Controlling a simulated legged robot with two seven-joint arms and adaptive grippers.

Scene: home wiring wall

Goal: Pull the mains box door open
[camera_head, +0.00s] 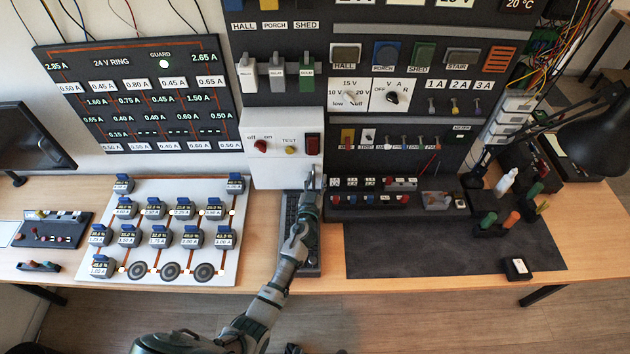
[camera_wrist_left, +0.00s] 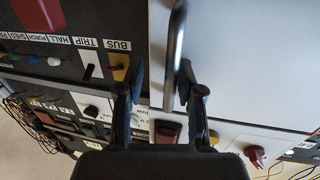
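The white mains box (camera_head: 280,168) is at the wall's lower middle, with a red knob, a yellow TEST button and a dark red switch above its plain lower front. Its door looks shut. The door (camera_wrist_left: 230,60) fills the right of the left wrist view. A grey bar handle (camera_wrist_left: 176,50) stands on it near its edge. My left gripper (camera_head: 312,180) is at the box's lower right corner. In the left wrist view my left gripper (camera_wrist_left: 160,85) is open, fingers spread; the handle lies between them in the picture, nearer the right finger. Contact cannot be told. My right gripper is not in view.
A dark mat (camera_head: 450,248) covers the right desk. A switch panel (camera_head: 400,150) adjoins the box on the right. A black lamp (camera_head: 595,135) stands far right.

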